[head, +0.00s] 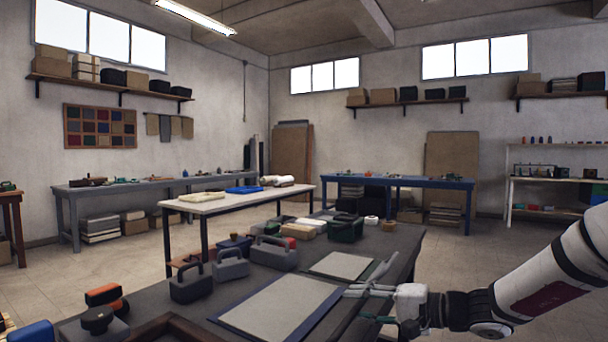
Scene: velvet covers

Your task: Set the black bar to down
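No black bar can be made out for certain in the head view. A small grey block with a black rounded top (97,320) stands at the near left of the dark worktable (255,317). Two dark grey blocks with loop handles, one at the left (190,286) and one at the right (272,256), stand farther back. A dark strip lies along the table's right side, partly hidden by my gripper (364,288). My gripper reaches in from the right, over or beside that edge. Its pale fingers are small and overlap, so their opening and any contact are unclear.
Two flat pale panels, a large one (283,306) and a smaller one (340,265), lie left of my gripper. An orange-and-black item (104,296) and a blue block (33,332) are at the near left. A white-topped table (240,201) stands behind. Open floor lies at right.

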